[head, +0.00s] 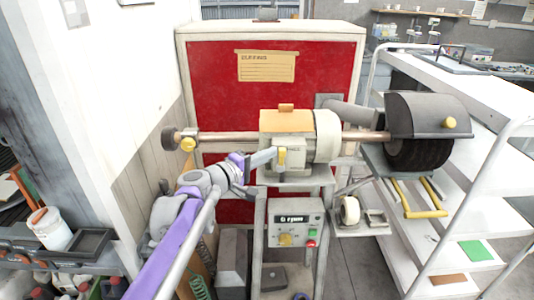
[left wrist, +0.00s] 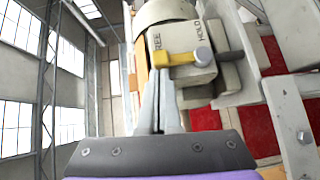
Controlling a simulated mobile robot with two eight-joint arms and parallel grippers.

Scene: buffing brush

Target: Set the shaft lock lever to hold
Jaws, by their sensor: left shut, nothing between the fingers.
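The shaft lock lever (head: 281,158) is a small yellow lever on the front of the buffing machine's motor housing. In the left wrist view the lever (left wrist: 183,57) lies across a grey block, its left end near a partly hidden label reading "REE" and its rounded right end below the label HOLD (left wrist: 199,30). I cannot tell which end is the pivot. My left gripper (head: 273,154) is shut and empty, its fingertips (left wrist: 158,75) close beside the lever's left end. I cannot tell whether they touch it. My right gripper is not in view.
The buffing machine (head: 300,135) has a long shaft with a dark brush under a grey hood (head: 425,115) at right. A control box (head: 296,222) with a dial and buttons sits below. A white shelf cart (head: 470,90) stands at right, a white wall at left.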

